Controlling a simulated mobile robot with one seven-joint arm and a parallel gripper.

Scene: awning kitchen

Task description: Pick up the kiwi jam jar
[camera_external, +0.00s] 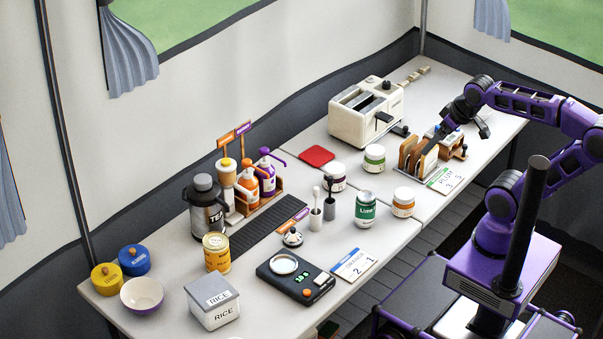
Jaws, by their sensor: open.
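Three small white-lidded jars stand on the table. The one with a green label (374,158) stands upright in front of the toaster and looks like the kiwi jam jar; its lettering is too small to read. A purple-labelled jar (335,177) stands to its left and nearer, and an orange-labelled jar (403,202) stands nearer and to the right. My gripper (447,130) is open, to the right of the green-labelled jar and apart from it, above or beside the wooden rack. Its fingers are small and dark here, so I cannot tell whether they touch the rack.
The wooden rack with bread slices (418,155) stands between the green-labelled jar and my gripper. A white toaster (366,112) is behind the jar. A green Lime can (365,210), a red square (317,156) and a plum card (446,180) are nearby.

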